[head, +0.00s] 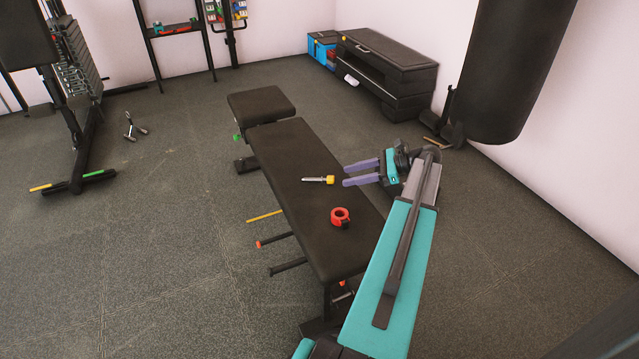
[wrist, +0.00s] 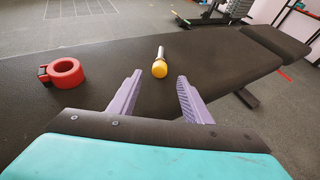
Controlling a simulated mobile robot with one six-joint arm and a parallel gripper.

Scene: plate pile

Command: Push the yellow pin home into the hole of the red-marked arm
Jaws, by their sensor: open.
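The yellow pin (head: 328,180) has a silver shaft and a yellow head and lies on the black bench pad (head: 300,205). Its shaft points left in the head view. In the wrist view the pin (wrist: 160,68) has its yellow head towards me, just beyond and between the fingertips. My gripper (head: 345,175) is open and empty, its purple fingers apart, to the right of the pin's head; it also shows in the wrist view (wrist: 160,77). A dark bar with a red tip (head: 274,240), possibly the red-marked arm, sticks out low beside the bench. I see no hole.
A red ring collar (head: 340,217) lies on the pad and shows left in the wrist view (wrist: 62,73). A yellow bar (head: 264,216) and another dark bar (head: 288,266) stick out below. A punching bag (head: 510,70) hangs right.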

